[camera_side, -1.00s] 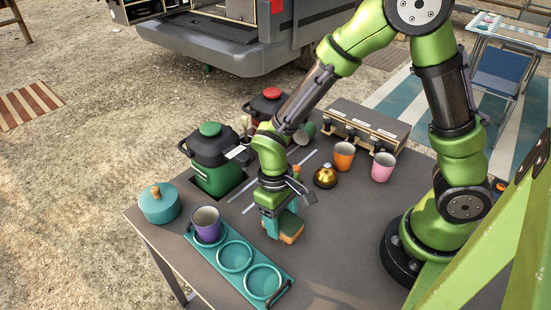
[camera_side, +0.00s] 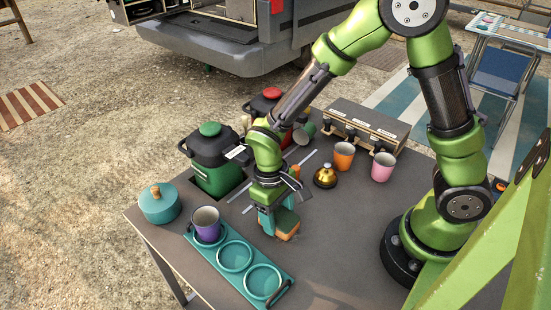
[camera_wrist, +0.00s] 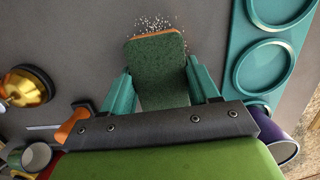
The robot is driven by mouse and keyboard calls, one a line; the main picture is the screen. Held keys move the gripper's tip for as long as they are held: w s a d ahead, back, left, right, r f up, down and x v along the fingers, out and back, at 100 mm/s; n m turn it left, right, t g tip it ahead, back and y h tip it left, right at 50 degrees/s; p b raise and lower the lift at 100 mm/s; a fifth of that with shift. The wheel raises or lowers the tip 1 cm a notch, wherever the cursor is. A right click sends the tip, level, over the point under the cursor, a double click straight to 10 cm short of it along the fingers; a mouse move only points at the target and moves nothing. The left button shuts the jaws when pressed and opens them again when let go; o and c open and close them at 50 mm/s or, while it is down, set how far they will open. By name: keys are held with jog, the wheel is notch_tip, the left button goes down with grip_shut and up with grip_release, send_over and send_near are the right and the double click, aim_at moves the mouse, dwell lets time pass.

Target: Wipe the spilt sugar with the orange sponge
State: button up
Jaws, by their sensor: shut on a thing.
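The orange sponge (camera_side: 287,230) has a green top layer and sits between the teal fingers of my gripper (camera_side: 276,222). In the wrist view the sponge (camera_wrist: 160,75) shows its green face, with an orange edge at its far end, and my gripper (camera_wrist: 160,88) is shut on its sides. The spilt sugar (camera_wrist: 152,22) is a scatter of white grains on the grey table, just beyond the far edge of the sponge and partly beside it. Any grains under the sponge are hidden. In the side view I cannot make the sugar out.
A teal tray (camera_side: 218,258) with ring holders lies close to the left, holding a purple cup (camera_side: 206,223). A golden bell-like object (camera_side: 325,176), an orange cup (camera_side: 344,156) and a pink cup (camera_side: 383,167) stand behind. A green-lidded jug (camera_side: 212,160) stands behind left. The front right table is clear.

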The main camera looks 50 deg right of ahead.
jog(key=w, duration=0.2)
jog(key=shift+w+f, duration=0.15)
jog(key=shift+w, duration=0.15)
jog(key=shift+w+r, duration=0.25)
jog(key=shift+w, duration=0.05)
jog(key=shift+s+r, duration=0.15)
jog(key=shift+r, duration=3.65)
jog(key=shift+f, duration=0.1)
